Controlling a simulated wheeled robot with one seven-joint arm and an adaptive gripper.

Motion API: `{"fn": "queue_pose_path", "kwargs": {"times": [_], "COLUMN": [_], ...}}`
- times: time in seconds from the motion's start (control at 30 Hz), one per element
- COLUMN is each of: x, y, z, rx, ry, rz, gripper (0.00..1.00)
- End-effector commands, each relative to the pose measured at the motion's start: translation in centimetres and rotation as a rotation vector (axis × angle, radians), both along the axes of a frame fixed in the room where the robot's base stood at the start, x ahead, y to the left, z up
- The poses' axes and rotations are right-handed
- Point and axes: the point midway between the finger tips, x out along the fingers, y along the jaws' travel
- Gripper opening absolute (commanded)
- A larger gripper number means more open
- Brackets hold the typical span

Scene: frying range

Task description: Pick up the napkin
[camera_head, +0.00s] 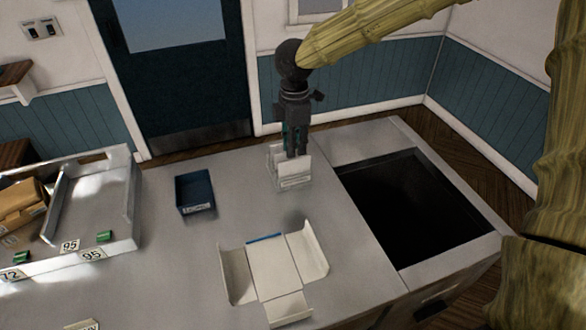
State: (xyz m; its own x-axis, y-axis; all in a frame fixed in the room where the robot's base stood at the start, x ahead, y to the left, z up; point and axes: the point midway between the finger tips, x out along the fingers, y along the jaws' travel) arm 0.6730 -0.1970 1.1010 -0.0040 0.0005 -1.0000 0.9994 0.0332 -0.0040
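A small white and grey holder (292,184) stands on the metal counter, left of the dark well. White upright sheets (304,168) that look like napkins stick up from it. My gripper (295,153) points straight down over the holder, with its fingertips at the top of the sheets. The fingers look close together. I cannot tell whether a sheet is between them. The fingers and wrist hide part of the sheets and the back of the holder.
A dark blue tray (195,192) lies left of the holder. An unfolded white carton (273,268) lies in front. A dark sunken well (420,205) is at the right. A metal rack (120,215) with number tags and a cardboard box (20,205) stand at the left. The counter between is clear.

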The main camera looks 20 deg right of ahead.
Motion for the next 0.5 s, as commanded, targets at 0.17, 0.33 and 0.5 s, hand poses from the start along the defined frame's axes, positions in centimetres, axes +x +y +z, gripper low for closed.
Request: {"fn": "queue_pose_path", "kwargs": {"times": [0.17, 0.33, 0.5], "x": [0.0, -0.1, -0.1], "y": [0.0, 0.1, 0.1], "z": [-0.6, -2.3, -4.3], "rx": [0.0, -0.001, -0.001], "ry": [-0.001, 0.002, 0.001], "rz": [0.001, 0.001, 0.0], "gripper": [0.17, 0.17, 0.17]}}
